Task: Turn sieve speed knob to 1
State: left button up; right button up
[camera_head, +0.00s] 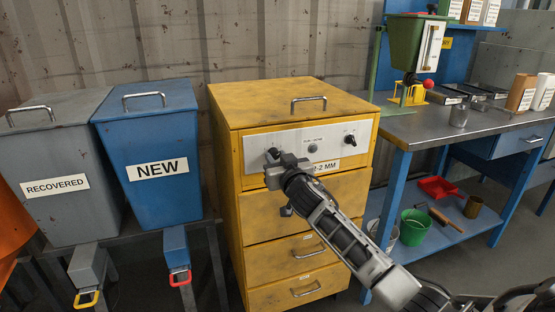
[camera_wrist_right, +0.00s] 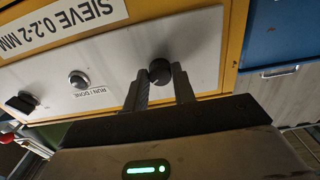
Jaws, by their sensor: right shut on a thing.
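The yellow sieve cabinet (camera_head: 300,195) has a white control panel (camera_head: 330,137) on its upper front. My right gripper (camera_head: 276,160) reaches to the left end of this panel. In the right wrist view my right gripper (camera_wrist_right: 158,82) is shut on a round black knob (camera_wrist_right: 159,70), with one finger on each side of it. The fingers hide part of this knob, and I cannot read its pointer or scale. Another black knob (camera_head: 349,139) is at the panel's right end, and a round button (camera_head: 312,148) sits between them. My left gripper is not in view.
A blue NEW bin (camera_head: 155,140) and a grey RECOVERED bin (camera_head: 55,165) stand left of the cabinet. A workbench (camera_head: 425,125) with a green hopper (camera_head: 405,45) stands to the right. A handle (camera_head: 309,102) stands up on the cabinet's lid.

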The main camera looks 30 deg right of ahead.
jog(key=n+p, duration=0.1)
jog(key=n, duration=0.2)
jog(key=n+p, duration=0.1)
jog(key=n, duration=0.2)
jog(key=shift+n, duration=0.4)
jog(key=n+p, duration=0.1)
jog(key=n, duration=0.4)
jog(key=n+p, duration=0.1)
jog(key=n, duration=0.5)
jog(key=shift+d, duration=0.1)
jog(key=n+p, duration=0.1)
jog(key=n, duration=0.2)
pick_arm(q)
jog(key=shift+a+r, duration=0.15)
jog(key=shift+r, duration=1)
pick_arm(e)
jog(key=shift+n, duration=1.5)
